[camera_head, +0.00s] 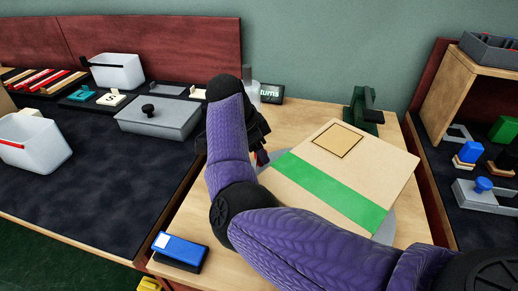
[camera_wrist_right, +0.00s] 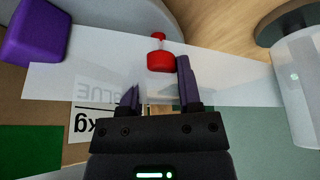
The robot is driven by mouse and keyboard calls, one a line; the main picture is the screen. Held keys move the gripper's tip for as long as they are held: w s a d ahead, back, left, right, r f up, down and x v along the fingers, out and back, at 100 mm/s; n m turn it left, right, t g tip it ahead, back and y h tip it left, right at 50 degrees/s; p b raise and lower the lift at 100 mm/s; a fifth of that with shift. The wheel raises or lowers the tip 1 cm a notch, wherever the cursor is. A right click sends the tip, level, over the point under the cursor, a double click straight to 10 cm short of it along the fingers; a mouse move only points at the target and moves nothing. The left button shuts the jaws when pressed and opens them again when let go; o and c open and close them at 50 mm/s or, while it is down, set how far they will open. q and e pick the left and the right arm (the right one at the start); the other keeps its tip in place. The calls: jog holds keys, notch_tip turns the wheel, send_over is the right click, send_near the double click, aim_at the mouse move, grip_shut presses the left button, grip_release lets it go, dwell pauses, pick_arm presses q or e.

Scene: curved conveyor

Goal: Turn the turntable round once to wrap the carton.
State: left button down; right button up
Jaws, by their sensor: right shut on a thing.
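The carton (camera_head: 318,195) is tan, with a green stripe and a square label on top. It sits on the grey round turntable (camera_head: 387,230), mostly hidden beneath it. My right gripper (camera_head: 262,156) is at the carton's left side, partly behind my purple arm. In the wrist view my right gripper (camera_wrist_right: 160,85) has its fingers apart around a red knob (camera_wrist_right: 158,57), and their exact contact is unclear. A translucent film strip (camera_wrist_right: 235,78) runs across behind the fingers. The carton's green stripe (camera_wrist_right: 30,150) also shows there. My left gripper is out of view.
A blue-topped block (camera_head: 180,249) lies at the table's front left. A green stand (camera_head: 365,107) is behind the carton. A pale cylinder (camera_wrist_right: 298,88) stands at the right in the wrist view. Side tables hold bins (camera_head: 117,72) and a shelf (camera_head: 458,95).

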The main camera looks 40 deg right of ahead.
grip_shut()
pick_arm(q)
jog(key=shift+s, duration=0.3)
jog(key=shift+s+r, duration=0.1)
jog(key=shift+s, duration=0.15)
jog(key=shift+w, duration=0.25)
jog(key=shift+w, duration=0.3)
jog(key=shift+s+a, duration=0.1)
